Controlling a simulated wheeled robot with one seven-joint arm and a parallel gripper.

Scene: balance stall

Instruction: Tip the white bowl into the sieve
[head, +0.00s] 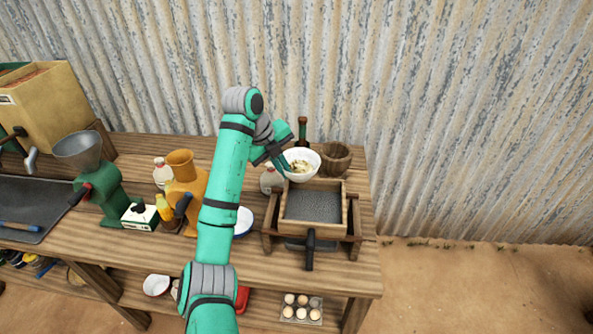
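The white bowl (314,164) is just behind the sieve, with small tan and brown pieces in it. I cannot tell whether it rests on the table or is held up. The sieve (313,206) is a square wooden frame with a grey mesh, set on a wooden stand at the table's right end. Its mesh looks empty. My gripper (284,164) is at the bowl's left rim, its fingers pointing down to the right. The fingers overlap the rim, and whether they are closed on it is too small to tell.
A wooden pot (336,158) stands right of the bowl, and a dark bottle (302,128) behind it. A glass jar (270,180) stands left of the sieve. A dark handle (310,250) sticks out at the sieve's front. A corrugated wall (450,120) closes the back.

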